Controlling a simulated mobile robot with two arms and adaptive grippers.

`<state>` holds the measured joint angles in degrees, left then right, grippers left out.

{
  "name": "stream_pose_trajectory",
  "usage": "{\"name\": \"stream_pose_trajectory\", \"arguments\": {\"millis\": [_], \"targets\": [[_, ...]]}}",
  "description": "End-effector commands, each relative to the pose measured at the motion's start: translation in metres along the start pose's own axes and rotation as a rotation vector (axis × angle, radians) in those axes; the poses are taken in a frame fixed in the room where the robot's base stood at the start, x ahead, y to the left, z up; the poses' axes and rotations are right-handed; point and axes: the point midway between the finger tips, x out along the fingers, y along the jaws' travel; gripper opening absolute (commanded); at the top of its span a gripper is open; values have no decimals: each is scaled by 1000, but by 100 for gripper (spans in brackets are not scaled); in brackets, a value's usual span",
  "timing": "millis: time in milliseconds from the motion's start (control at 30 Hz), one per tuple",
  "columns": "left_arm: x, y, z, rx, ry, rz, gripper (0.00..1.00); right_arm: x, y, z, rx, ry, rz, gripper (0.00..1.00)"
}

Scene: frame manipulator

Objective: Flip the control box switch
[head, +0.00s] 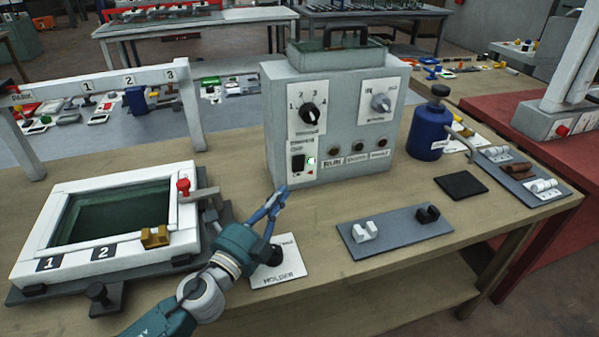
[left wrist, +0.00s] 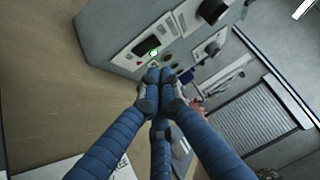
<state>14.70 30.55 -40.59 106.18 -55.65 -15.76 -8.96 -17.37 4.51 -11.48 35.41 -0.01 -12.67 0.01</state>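The grey control box (head: 340,165) stands upright on the wooden table. Its black switch (head: 298,163) is at the lower left of the front face, beside a lit green lamp (head: 311,161). In the left wrist view the switch (left wrist: 147,44) and green lamp (left wrist: 154,53) show just beyond my fingertips. My left gripper (head: 281,192) is in front of the box's lower left corner, below the switch in the picture. Its blue fingers (left wrist: 163,77) are drawn together with nothing visible between them. I cannot tell whether they touch the box. My right gripper is not in view.
A white frame (head: 50,222) on a dark base stands left of my arm. A white holder card (head: 290,268) lies under my gripper. A grey plate (head: 385,243) with two clips, a black pad (head: 461,185) and a blue bottle (head: 428,130) are to the right.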

Motion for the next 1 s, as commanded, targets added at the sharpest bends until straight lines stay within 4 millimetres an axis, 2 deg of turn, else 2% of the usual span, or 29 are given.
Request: {"name": "stream_pose_trajectory", "arguments": {"millis": [200,333,733,1000], "targets": [[0,-1,0,-1,-1,0,0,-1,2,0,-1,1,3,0],[9,-2,0,-2,-1,-1,0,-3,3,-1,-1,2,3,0],[77,-2,0,-2,0,-1,0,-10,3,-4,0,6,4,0],[99,0,0,-2,-1,1,0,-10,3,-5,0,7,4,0]]}}
